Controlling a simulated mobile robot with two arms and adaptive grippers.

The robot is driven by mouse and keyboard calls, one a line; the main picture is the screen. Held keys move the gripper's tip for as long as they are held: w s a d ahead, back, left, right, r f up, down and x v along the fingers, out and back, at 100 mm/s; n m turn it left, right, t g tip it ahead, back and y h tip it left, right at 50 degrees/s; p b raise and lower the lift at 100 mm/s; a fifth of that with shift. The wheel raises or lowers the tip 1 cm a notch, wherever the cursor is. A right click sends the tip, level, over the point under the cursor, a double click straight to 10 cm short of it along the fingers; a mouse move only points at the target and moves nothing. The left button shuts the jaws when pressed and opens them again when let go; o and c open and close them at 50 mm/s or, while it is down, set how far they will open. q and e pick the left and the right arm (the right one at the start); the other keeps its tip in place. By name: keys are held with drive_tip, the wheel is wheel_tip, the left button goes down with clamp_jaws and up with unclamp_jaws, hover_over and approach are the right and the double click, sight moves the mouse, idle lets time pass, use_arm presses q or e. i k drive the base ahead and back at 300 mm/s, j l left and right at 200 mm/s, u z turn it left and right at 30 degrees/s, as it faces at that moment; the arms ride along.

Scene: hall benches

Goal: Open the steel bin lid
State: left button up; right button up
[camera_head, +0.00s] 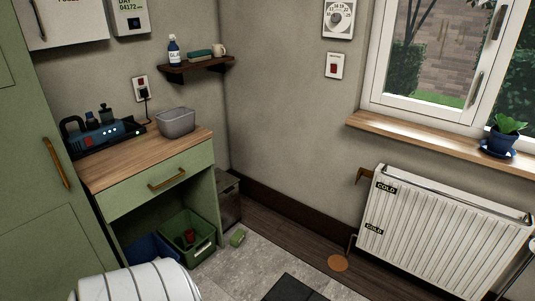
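A dark grey metal bin (230,205) stands on the floor in the corner, just right of the green cabinet. I take it to be the steel bin. The cabinet hides its left part, and its flat top looks shut. Neither of my grippers shows in the head view.
The green cabinet (205,168) has a wooden top with a grey tub (176,122) and a blue machine (98,133). A green crate (203,253) is in its open lower space. A white radiator (440,225) stands right; floor between is mostly clear.

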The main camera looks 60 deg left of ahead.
sight(225, 182)
drive_tip(key=i+u, duration=0.45)
drive_tip(key=i+l+u, duration=0.1)
drive_tip(key=i+u, duration=0.3)
drive_tip(key=i, duration=0.25)
drive_tip(key=i+l+u, duration=0.3)
drive_tip(key=i+u, duration=0.15)
drive_tip(key=i, duration=0.1)
